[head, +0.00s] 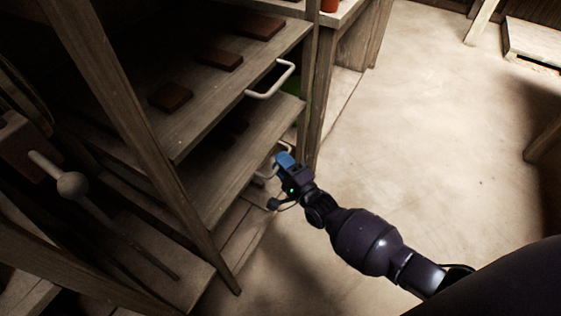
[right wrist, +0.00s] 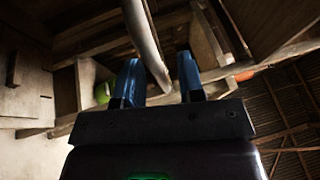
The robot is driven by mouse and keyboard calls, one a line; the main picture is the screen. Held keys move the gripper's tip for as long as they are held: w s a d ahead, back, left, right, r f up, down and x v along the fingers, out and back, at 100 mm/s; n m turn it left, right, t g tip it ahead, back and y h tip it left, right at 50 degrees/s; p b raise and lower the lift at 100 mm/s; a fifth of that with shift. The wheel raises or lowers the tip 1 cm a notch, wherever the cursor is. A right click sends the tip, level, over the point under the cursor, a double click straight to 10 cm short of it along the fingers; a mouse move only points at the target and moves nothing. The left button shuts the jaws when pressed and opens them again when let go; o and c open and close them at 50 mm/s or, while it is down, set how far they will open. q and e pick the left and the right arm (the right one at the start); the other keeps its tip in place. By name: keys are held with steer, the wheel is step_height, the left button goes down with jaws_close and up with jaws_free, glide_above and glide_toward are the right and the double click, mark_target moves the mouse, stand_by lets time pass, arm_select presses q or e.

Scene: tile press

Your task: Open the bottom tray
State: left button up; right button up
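The wooden rack holds an upper tray (head: 205,105) with a pale bar handle (head: 286,80) and a lower, bottom tray (head: 240,165) beneath it. The lower tray's pale handle (head: 262,172) is partly hidden by my right gripper (head: 284,163), which is at the tray's front edge. In the right wrist view, the blue fingers of my right gripper (right wrist: 160,85) are apart. A pale handle bar (right wrist: 147,40) runs down between them in the picture; I cannot tell whether it touches either finger. My left gripper is not in view.
Several dark tiles (head: 171,97) lie on the upper tray. A rack post (head: 135,130) and a lever with a round knob (head: 72,185) stand at the left. The pale floor (head: 430,120) right of the rack is mostly clear.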

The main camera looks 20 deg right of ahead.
steer(key=shift+w+r, duration=0.1)
steer(key=shift+w, duration=0.1)
jaws_close()
stand_by(0.3)
arm_select(q)
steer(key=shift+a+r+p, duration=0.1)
steer(key=shift+p, duration=0.65)
arm_select(e)
steer(key=s+d, duration=1.7)
steer(key=s, duration=0.5)
steer(key=shift+d, duration=0.15)
steer(key=shift+s, duration=0.1)
